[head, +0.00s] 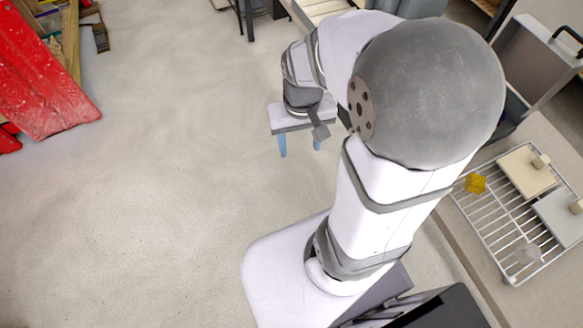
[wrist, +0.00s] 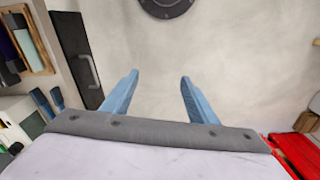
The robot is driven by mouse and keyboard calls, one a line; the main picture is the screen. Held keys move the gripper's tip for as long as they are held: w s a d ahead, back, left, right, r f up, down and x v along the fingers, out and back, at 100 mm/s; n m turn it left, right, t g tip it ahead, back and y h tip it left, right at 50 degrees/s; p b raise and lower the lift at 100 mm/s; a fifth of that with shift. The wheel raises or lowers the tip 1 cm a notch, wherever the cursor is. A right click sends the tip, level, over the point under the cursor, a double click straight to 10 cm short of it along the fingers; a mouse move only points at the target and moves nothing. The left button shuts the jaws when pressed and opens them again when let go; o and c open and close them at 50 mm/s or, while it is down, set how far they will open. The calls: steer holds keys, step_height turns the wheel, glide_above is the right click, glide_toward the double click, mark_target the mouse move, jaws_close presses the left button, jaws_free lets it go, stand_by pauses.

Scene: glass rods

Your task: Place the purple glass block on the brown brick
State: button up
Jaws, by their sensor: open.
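My gripper (head: 299,146) is open, with its two blue fingers apart and pointing down over bare floor in the head view. In the wrist view, my gripper (wrist: 159,78) shows nothing between its fingers. I cannot make out a purple glass block or a brown brick in either view. My arm covers much of the middle and right of the head view and may hide them.
A wire rack (head: 489,216) at the right holds a yellow piece (head: 475,183), a pale clear piece (head: 527,253) and two knobbed flat blocks. A red object (head: 42,75) lies at the far left. Floor left of my arm is clear.

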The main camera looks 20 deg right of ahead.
steer(key=s+a+f+n, duration=0.1)
steer(key=s+a+n, duration=0.1)
steer(key=s+a, duration=0.2)
steer(key=shift+s+a+f+g, duration=0.2)
steer(key=shift+s+f+g, duration=0.1)
steer(key=shift+s+f, duration=0.05)
stand_by(1.2)
step_height(320, 180, down, 15)
steer(key=b, duration=1.5)
steer(key=shift+f, duration=0.15)
steer(key=shift+c, duration=0.5)
